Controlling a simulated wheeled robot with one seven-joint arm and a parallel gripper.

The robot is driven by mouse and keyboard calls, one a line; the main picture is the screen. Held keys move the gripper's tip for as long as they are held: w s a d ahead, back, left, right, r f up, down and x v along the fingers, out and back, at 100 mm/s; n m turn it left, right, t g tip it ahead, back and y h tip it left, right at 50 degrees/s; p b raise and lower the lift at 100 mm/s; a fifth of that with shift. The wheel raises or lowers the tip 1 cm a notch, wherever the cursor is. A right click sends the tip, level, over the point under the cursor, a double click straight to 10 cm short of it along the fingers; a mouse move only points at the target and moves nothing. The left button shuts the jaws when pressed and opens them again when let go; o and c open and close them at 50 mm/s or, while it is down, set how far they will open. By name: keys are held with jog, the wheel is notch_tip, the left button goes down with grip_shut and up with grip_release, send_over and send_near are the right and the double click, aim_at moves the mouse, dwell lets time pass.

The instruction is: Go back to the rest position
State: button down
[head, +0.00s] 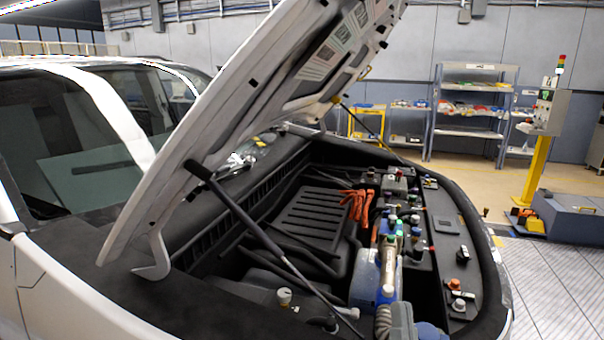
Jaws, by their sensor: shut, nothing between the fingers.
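I do not see my gripper or my arm in the head view. The white car (60,300) stands with its hood (215,140) raised, held by a thin dark strut (262,238). Its engine bay lies open below. A blue and white container with a beige upright neck (389,262) stands in the bay's right part. Several small coloured caps (415,220) sit around and behind it. An orange cable bundle (357,203) lies beside a black ribbed cover (308,212).
The strut crosses the bay's front left. A grey ribbed hose (383,321) shows at the bottom edge. Behind stand a shelf rack (470,108) with bins and a yellow post (537,168) with a control box and signal light. The floor (545,275) at right looks clear.

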jog(key=s+d+f+n+g+b, duration=0.1)
jog(key=s+f+g, duration=0.3)
jog(key=s+f, duration=0.3)
jog(key=s+d+f+n+g+b, duration=0.2)
jog(key=s+f, duration=0.5)
jog(key=s, duration=0.8)
jog(key=s+d+f+n+g+y+b, duration=0.1)
jog(key=s+d+f+n+g+b, duration=0.1)
jog(key=s+f+g, duration=0.3)
jog(key=s+f, duration=0.3)
jog(key=s, duration=0.3)
jog(key=shift+s+d+g, duration=0.2)
jog(key=shift+s+g, duration=0.1)
jog(key=shift+s, duration=0.05)
